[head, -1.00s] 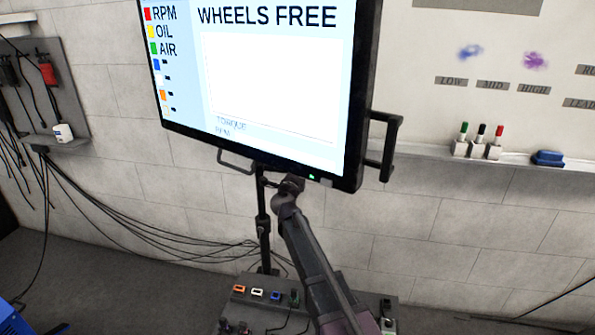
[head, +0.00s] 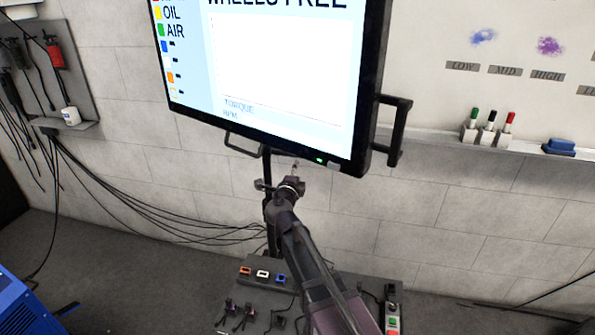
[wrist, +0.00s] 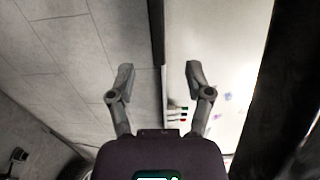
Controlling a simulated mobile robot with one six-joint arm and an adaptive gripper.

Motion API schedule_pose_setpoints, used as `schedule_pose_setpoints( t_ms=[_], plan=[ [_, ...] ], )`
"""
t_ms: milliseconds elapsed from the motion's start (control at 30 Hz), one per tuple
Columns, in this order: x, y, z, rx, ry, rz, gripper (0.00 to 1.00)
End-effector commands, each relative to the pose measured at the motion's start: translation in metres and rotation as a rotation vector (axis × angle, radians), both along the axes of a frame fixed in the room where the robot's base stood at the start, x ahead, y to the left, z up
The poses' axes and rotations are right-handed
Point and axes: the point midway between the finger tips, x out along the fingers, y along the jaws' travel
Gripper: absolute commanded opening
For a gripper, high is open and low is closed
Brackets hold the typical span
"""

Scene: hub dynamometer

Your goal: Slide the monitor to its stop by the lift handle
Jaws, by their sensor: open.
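The monitor (head: 280,80) hangs at the top centre of the head view, its screen lit and its top cut off. A dark bar handle (head: 243,147) juts below its lower edge at left. A taller bracket handle (head: 396,130) sticks out from its right side. I cannot tell from a label which is the lift handle. My gripper (head: 278,175) is just below the monitor's lower edge, between the two handles. In the wrist view my gripper (wrist: 159,74) has its two fingers spread, with nothing between them. No handle is clearly visible there.
A dark stand post (head: 268,225) rises behind my arm. A low panel with coloured connectors (head: 262,273) lies below. Cables hang along the wall at left. Markers (head: 490,135) and a blue eraser (head: 559,146) sit on the whiteboard ledge at right.

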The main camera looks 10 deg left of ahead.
Motion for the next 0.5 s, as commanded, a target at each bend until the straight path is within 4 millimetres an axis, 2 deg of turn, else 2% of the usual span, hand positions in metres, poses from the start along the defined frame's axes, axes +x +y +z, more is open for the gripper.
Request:
schedule_pose_setpoints(
  t_ms=[333, 500],
  plan=[
    [0.0004, -0.0004, 0.0012, -0.005, -0.004, 0.008, 0.66],
    [0.0014, -0.0031, 0.0087, -0.05, -0.026, 0.059, 0.66]
  ],
)
